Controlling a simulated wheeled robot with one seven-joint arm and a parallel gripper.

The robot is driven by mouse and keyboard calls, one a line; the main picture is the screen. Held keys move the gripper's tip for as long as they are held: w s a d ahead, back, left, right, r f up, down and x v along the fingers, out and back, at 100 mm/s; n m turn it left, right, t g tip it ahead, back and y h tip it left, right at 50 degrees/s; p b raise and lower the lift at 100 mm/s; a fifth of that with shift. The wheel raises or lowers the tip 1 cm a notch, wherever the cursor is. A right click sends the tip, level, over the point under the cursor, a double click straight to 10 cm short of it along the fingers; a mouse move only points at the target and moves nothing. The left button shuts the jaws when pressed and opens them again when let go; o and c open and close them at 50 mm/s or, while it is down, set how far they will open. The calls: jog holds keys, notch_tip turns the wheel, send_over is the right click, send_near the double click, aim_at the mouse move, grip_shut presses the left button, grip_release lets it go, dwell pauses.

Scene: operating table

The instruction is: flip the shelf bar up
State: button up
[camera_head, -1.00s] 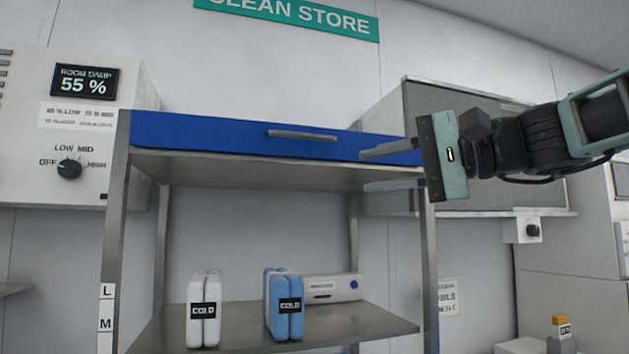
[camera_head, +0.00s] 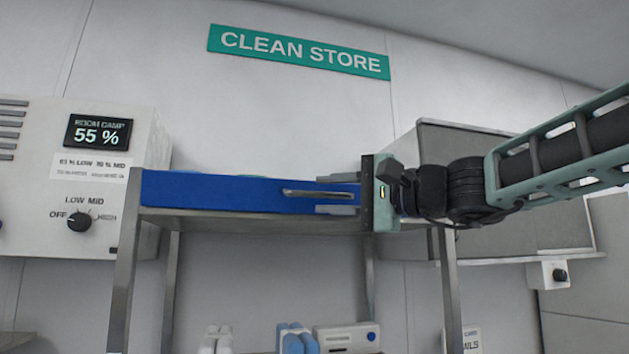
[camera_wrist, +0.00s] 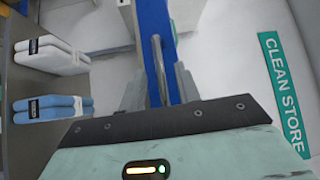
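The shelf bar is a long blue panel (camera_head: 225,196) along the front top edge of a metal shelf rack. It hangs with its face toward me. A thin metal handle (camera_head: 300,192) sits on its right half. My gripper (camera_head: 322,194) is open at the right end of this handle, with one finger above it and one below. In the wrist view the handle (camera_wrist: 157,55) lies between the two fingers of my gripper (camera_wrist: 160,88), with a gap on each side. The blue bar (camera_wrist: 152,20) is behind it. I cannot tell whether the fingers touch the bar.
On the lower shelf stand a white cold pack (camera_head: 217,341), a blue cold pack (camera_head: 296,340) and a white box (camera_head: 346,338). A wall unit with a dial (camera_head: 79,221) is at left. A grey cabinet (camera_head: 480,150) is behind my arm at right.

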aim_at(319, 195)
jog(key=shift+p+x, duration=0.55)
jog(key=shift+x, duration=1.2)
grip_shut()
jog(key=r+m+p, duration=0.1)
jog(key=p, duration=0.2)
jog(key=shift+w+r+h, duration=0.15)
jog(key=shift+h, duration=0.25)
jog(key=p, duration=0.2)
jog(key=m+g+h+p, duration=0.1)
jog(key=shift+w+a+r+p, duration=0.1)
jog(key=shift+w+r+p, duration=0.1)
jog(key=shift+w+p, duration=0.15)
jog(key=shift+w+f+m+g+p, duration=0.15)
jog(key=shift+m+g+p, duration=0.15)
jog(key=shift+p, duration=0.25)
